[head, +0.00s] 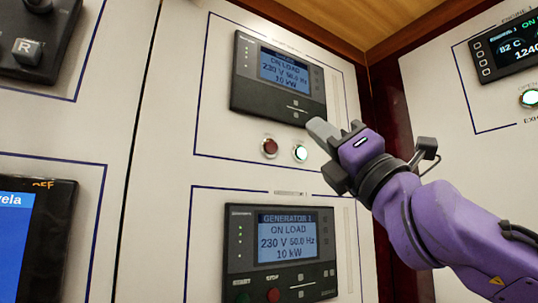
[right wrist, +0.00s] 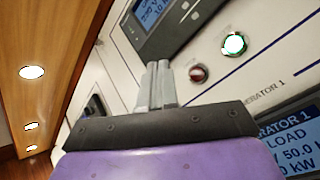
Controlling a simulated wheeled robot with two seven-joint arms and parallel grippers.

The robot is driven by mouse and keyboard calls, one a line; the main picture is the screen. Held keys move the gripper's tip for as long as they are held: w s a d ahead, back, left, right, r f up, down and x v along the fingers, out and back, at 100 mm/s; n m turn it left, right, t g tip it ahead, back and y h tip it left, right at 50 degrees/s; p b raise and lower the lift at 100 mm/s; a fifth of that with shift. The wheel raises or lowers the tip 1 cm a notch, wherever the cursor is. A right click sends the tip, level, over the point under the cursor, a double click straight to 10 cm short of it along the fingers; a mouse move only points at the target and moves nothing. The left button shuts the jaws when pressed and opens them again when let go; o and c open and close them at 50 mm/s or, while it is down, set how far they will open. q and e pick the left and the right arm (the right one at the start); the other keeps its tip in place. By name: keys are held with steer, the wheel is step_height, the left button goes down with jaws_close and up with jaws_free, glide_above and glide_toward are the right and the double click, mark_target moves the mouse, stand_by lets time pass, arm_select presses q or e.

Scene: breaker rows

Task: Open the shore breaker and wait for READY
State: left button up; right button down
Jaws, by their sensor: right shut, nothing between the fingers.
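My right gripper (head: 320,130) is shut and empty in front of the white panel, just right of the upper controller's lower edge. Its shut grey fingers also show in the right wrist view (right wrist: 158,82). The upper controller (head: 279,77) has a blue screen reading ON LOAD, 230 V, 50.0 Hz, 10 kW; its title is too small to read. Below it are a dark red button (head: 269,147) and a lit green-white button (head: 300,153). Both buttons also show in the right wrist view, right of the fingers. No label for the shore breaker and no READY text can be read. My left gripper is out of view.
The GENERATOR 1 controller (head: 280,246) sits lower on the panel, also reading ON LOAD, 10 kW. A blue screen (head: 19,240) is at lower left, a lever marked R (head: 27,48) at upper left. The engine display (head: 512,47) and a lit green button (head: 530,97) are on the right wall.

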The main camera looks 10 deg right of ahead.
mark_target(271, 147)
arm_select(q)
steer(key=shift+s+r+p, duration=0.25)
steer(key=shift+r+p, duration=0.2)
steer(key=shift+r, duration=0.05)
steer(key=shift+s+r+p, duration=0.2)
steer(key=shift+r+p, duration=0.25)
arm_select(e)
steer(key=w+a, duration=0.1)
steer(key=w, duration=0.1)
steer(key=w+a, duration=0.1)
steer(key=w, duration=0.2)
steer(key=w+a, duration=0.1)
steer(key=w, duration=0.2)
steer(key=shift+a, duration=0.15)
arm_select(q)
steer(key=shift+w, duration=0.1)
arm_select(e)
steer(key=shift+w, duration=0.1)
stand_by(0.8)
steer(key=shift+w+a, duration=0.15)
steer(key=shift+w, duration=0.2)
